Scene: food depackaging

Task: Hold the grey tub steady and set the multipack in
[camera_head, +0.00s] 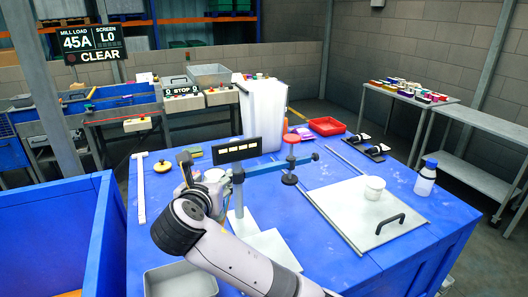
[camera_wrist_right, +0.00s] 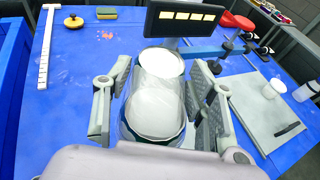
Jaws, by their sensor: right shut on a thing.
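The grey tub (camera_head: 182,282) is at the near left edge of the blue table, cut off by the bottom of the head view; no gripper shows on it. My right gripper (camera_head: 204,182) is over the left part of the table, beyond the tub. In the right wrist view it (camera_wrist_right: 158,92) is shut with its fingers on both sides of the multipack (camera_wrist_right: 157,106), white round-topped pieces in clear wrap. In the head view the multipack (camera_head: 213,175) is mostly hidden by the gripper. Its underside is hidden, so I cannot tell whether it touches the table. My left gripper is not in view.
A dark display panel (camera_head: 237,150) stands just beyond the gripper, with a blue beam (camera_head: 275,167) to its right. A metal plate (camera_head: 345,212) with a handle lies to the right, near a white bottle (camera_head: 424,181). A blue bin (camera_head: 60,240) stands at left.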

